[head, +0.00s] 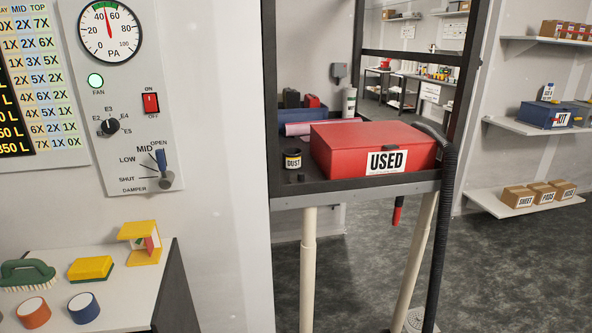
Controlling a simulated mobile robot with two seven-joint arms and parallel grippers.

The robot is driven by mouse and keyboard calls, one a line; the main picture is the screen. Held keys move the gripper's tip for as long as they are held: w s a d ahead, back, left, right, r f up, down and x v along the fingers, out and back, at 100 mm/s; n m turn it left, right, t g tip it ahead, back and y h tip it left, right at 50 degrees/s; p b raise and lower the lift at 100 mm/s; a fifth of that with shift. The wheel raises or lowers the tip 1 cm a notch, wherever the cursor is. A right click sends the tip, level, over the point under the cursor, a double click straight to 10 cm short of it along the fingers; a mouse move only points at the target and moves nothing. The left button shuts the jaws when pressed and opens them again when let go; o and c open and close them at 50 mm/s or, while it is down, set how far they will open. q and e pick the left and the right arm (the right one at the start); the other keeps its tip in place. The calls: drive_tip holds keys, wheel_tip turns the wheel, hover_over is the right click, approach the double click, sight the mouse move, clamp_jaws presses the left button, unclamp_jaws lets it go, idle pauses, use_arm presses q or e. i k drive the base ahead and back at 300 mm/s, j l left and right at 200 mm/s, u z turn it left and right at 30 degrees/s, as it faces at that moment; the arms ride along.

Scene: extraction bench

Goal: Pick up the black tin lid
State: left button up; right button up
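A small black tin (292,159) with a pale label reading DUST stands upright at the front left of the dark bench top, left of the red USED box. A small dark round piece (300,178) lies on the bench top just in front of the tin. It looks like the black tin lid, but its dark colour blends with the surface and its outline is hard to make out. Neither of my grippers shows in the head view.
A red box (338,150) labelled USED fills much of the bench (330,186). A black hose (447,200) hangs at the bench's right. Dark frame posts rise around it. A control panel (125,100) is on the left wall, above a side table (140,290) with brush and sponge.

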sight(301, 178)
drive_tip(key=i+u, duration=0.4)
drive_tip(key=i+l+u, duration=0.15)
drive_tip(key=i+u, duration=0.25)
drive_tip(key=k, duration=0.05)
